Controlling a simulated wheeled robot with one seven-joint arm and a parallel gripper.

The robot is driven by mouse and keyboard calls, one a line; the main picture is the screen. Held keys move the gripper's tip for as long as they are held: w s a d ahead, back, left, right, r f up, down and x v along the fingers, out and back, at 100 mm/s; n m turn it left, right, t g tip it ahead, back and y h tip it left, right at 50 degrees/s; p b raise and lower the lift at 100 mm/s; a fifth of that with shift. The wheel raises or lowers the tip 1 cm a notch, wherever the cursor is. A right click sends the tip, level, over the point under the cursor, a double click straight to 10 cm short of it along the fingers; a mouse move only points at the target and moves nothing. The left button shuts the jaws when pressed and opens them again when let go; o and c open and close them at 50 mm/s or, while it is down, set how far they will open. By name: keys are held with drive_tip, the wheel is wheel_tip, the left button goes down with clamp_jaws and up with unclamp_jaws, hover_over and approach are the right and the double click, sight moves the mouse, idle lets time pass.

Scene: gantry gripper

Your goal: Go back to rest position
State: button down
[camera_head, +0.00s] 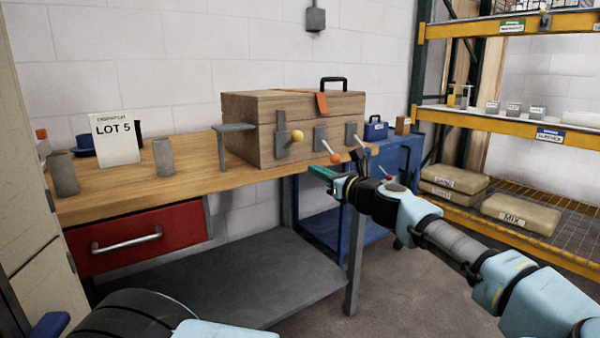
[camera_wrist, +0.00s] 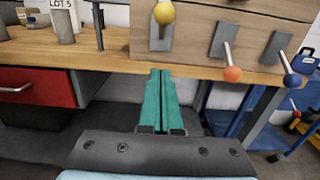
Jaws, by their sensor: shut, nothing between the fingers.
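My gripper (camera_head: 322,174) has green fingers that are shut with nothing between them. It is in front of the workbench's front edge, below the wooden chest. In the wrist view the closed fingers (camera_wrist: 160,75) point toward the bench edge, under the yellow knob. The arm reaches in from the lower right of the head view.
A wooden chest (camera_head: 240,108) with levers ending in yellow (camera_head: 297,136), orange (camera_head: 336,158) and blue (camera_wrist: 292,80) knobs stands on the workbench (camera_head: 180,180). A red drawer (camera_head: 135,238) is under the bench. A blue cart (camera_head: 395,160) and yellow racking (camera_head: 500,124) are at right.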

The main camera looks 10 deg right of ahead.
drive_tip(key=a+f+n+g+y, duration=0.1)
drive_tip(key=a+f+n+g, duration=0.4)
drive_tip(key=a, duration=0.4)
drive_tip(key=a+f+n+g+y, duration=0.2)
drive_tip(key=a+f+n+g, duration=0.1)
drive_tip(key=a+f, duration=0.6)
drive_tip(key=s+a+f+n+g+h, duration=0.4)
drive_tip(key=s+a+f+n+g, duration=0.35)
drive_tip(key=s+n, duration=0.2)
drive_tip(key=s+d+n+g+h, duration=0.1)
drive_tip(key=s+n+h, duration=0.2)
drive_tip(key=s+n, duration=0.2)
drive_tip(key=s+r+n+t+h+p, duration=0.1)
drive_tip(key=r+p, duration=0.5)
drive_tip(key=r, duration=0.6)
drive_tip(key=s+d+r+n+h+p, duration=0.1)
drive_tip(key=s+r+n+h+p, duration=0.1)
drive_tip(key=r+n+p, duration=0.4)
wheel_tip(320, 180, up, 6)
drive_tip(key=shift+s+d+f+t+h, duration=0.1)
drive_tip(key=shift+s+d+t+h, duration=0.15)
drive_tip(key=shift+t+h, duration=0.15)
